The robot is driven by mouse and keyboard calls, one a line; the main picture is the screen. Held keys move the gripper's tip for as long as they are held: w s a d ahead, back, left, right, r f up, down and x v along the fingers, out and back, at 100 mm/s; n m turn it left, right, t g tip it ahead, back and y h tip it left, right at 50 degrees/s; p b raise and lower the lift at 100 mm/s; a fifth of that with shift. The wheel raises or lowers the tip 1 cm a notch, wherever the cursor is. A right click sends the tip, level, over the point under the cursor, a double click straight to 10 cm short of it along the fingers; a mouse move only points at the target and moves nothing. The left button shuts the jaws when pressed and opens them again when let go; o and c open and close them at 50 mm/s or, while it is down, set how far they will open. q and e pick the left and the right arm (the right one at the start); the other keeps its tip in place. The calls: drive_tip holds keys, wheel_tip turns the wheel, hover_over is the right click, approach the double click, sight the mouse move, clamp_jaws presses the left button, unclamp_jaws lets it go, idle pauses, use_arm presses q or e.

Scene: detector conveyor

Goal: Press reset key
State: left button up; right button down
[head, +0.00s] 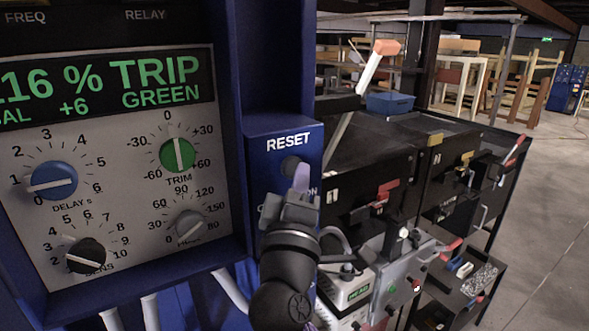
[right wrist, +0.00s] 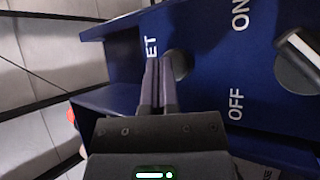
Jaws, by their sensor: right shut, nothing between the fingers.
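The reset key (head: 290,165) is a round dark key below the white RESET label on a blue box. In the right wrist view the round reset key (right wrist: 180,64) shows just beyond my fingertips. My right gripper (head: 301,178) is shut and empty, its fingers pointing at the blue box just below and right of the key. In the right wrist view the shut fingers (right wrist: 160,70) partly cover the label, leaving "ET" readable. I cannot tell whether the fingertips touch the key. My left gripper is out of view.
The blue cabinet panel (head: 225,150) at left has a display reading TRIP GREEN and several knobs. An ON/OFF switch knob (right wrist: 297,65) is beside the key. Black bins with coloured handles (head: 375,197) stand at right. The floor (head: 550,220) at far right is clear.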

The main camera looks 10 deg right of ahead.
drive_tip(key=shift+w+a+b, duration=0.15)
drive_tip(key=shift+w+b, duration=0.15)
drive_tip(key=shift+w, duration=0.15)
idle(0.6)
drive_tip(key=shift+s+d+p, duration=0.3)
drive_tip(key=shift+s, duration=0.55)
drive_tip(key=s, duration=0.1)
drive_tip(key=s+d, duration=0.1)
drive_tip(key=s, duration=0.1)
drive_tip(key=s+p, duration=0.1)
drive_tip(key=shift+s+d, duration=0.35)
drive_tip(key=shift+f, duration=0.1)
idle(0.3)
